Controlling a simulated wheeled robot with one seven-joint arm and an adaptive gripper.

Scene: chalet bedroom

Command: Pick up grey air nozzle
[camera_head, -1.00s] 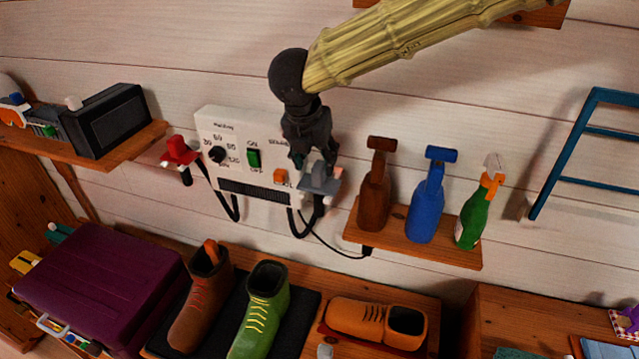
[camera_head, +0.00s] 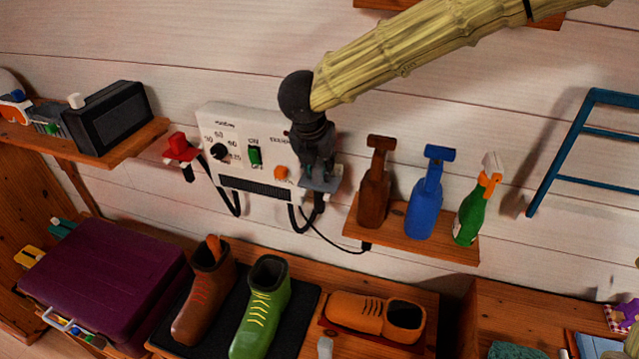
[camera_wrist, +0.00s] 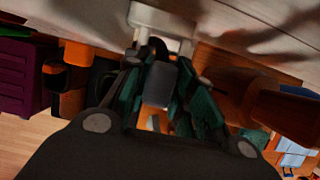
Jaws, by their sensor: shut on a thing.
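The grey air nozzle (camera_head: 322,184) is at the right side of the white wall-mounted control panel (camera_head: 225,123), where a black hose hangs below. My gripper (camera_head: 319,172) comes down on it from above and is shut on it. In the wrist view the grey nozzle (camera_wrist: 159,84) lies between the two green-padded fingers of my gripper (camera_wrist: 157,97). The fingers hide part of the nozzle in the head view, and I cannot tell whether it is still seated in its holder.
A red nozzle (camera_head: 180,147) sits at the panel's left. Close on the right, a small shelf (camera_head: 400,237) holds brown (camera_head: 375,190), blue (camera_head: 427,195) and green (camera_head: 472,210) spray bottles. Below are boots (camera_head: 262,308), an orange shoe (camera_head: 372,317) and a purple case (camera_head: 105,280).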

